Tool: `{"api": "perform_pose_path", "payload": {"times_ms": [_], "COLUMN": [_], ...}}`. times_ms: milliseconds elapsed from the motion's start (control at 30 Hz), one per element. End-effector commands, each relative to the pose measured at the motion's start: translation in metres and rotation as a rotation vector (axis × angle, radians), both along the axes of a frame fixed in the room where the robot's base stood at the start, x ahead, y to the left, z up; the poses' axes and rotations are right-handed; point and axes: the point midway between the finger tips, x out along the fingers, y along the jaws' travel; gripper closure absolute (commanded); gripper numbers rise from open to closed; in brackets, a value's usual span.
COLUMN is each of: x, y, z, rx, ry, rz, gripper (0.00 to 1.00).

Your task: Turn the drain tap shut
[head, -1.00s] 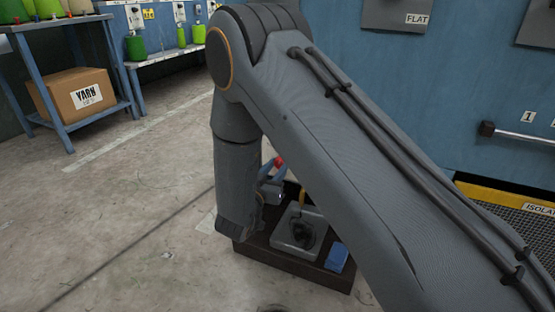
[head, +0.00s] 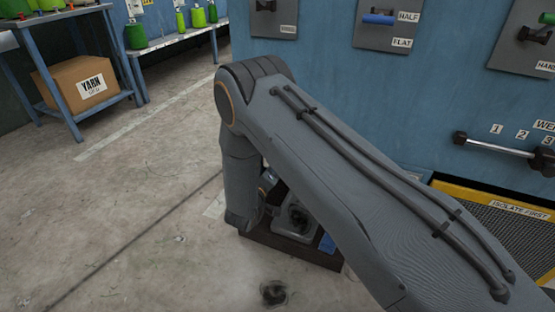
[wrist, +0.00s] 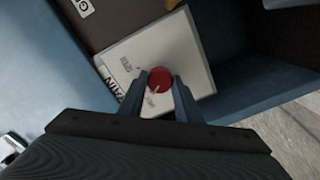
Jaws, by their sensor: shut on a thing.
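In the wrist view, the round red handle of the drain tap (wrist: 160,79) sits over a pale plate (wrist: 190,52) with a partly hidden label ending in "AIN". My gripper (wrist: 159,88) is shut on the red handle, with one blue-grey finger on each side of it. The tap's stem is hidden beneath the handle. In the head view, my forearm covers most of the gripper and I cannot see the red handle. A dark low box (head: 290,248) with a pale plate and black round part shows beside my arm.
A blue wall with levers (head: 378,18) and a yellow-edged grate (head: 500,208) stand at right. The floor at left is clear.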

Motion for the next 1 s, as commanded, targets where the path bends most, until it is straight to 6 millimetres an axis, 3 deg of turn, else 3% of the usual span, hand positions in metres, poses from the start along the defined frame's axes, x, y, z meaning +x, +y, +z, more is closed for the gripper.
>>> {"api": "perform_pose_path", "payload": {"times_ms": [333,900,933,1000], "x": [-0.0006,-0.0002,-0.0003,-0.0002], "y": [-0.0008,-0.0007,-0.0007,-0.0006], "z": [-0.0003,-0.0011,-0.0010,-0.0010], "rx": [-0.138,-0.165,-0.164,-0.164], "ry": [0.051,0.061,0.061,0.061], "rz": [-0.002,0.000,0.000,0.000], "gripper": [0.92,0.92,0.65,0.53]}}
